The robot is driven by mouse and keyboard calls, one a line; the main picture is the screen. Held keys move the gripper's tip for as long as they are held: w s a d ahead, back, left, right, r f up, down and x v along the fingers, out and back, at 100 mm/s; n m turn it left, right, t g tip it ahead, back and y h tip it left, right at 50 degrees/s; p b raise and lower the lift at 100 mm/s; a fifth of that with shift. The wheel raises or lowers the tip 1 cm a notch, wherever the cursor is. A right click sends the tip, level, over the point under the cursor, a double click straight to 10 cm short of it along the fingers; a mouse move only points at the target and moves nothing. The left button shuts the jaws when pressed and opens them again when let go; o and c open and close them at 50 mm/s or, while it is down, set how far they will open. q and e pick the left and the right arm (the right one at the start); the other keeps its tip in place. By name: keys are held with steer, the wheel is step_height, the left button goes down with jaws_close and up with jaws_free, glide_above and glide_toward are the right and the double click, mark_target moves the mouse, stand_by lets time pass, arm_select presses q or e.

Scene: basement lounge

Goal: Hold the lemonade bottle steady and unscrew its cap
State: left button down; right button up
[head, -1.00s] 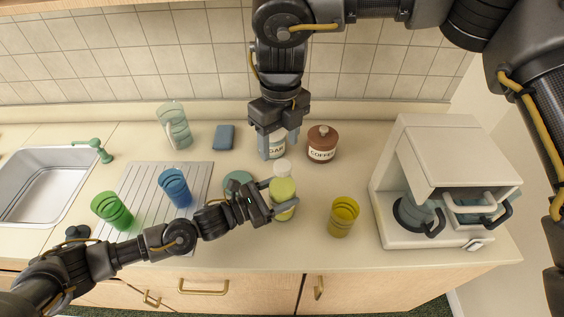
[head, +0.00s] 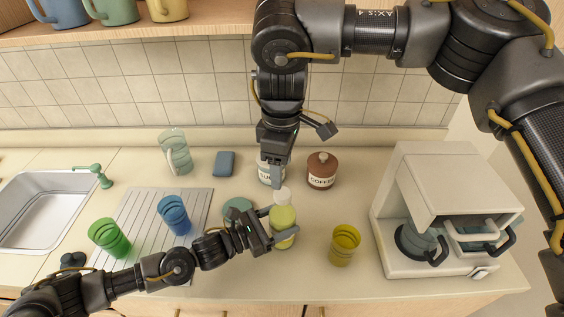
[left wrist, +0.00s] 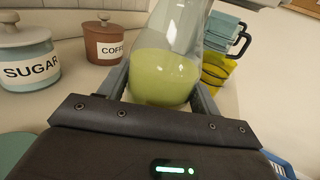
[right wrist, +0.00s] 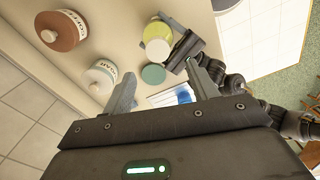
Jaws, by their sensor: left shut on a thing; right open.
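The lemonade bottle (head: 283,224) stands upright on the counter, with yellow-green liquid inside and a white cap (head: 282,195) on top. My left gripper (head: 280,226) is shut around the bottle's body from the left. In the left wrist view the bottle (left wrist: 165,70) sits between the two fingers, its top out of frame. My right gripper (head: 280,175) points down, above and behind the cap. In the right wrist view its fingers (right wrist: 164,85) are apart and empty, with the bottle and cap (right wrist: 158,48) beyond them.
A sugar jar (head: 265,170) and a coffee jar (head: 321,171) stand behind. A yellow cup (head: 344,245) and a coffee machine (head: 440,215) are right. A blue cup (head: 174,214) and green cup (head: 109,238) stand left, near the sink (head: 42,208). A green disc (head: 238,208) lies beside the bottle.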

mark_target(282, 193)
arm_select(q)
steer(key=shift+f, duration=0.1)
arm_select(e)
steer(key=m, duration=0.6)
steer(key=shift+w+d, duration=0.1)
steer(key=shift+f, duration=0.1)
steer(key=shift+f, duration=3.95)
steer(key=shift+c, duration=0.2)
steer(key=c, duration=1)
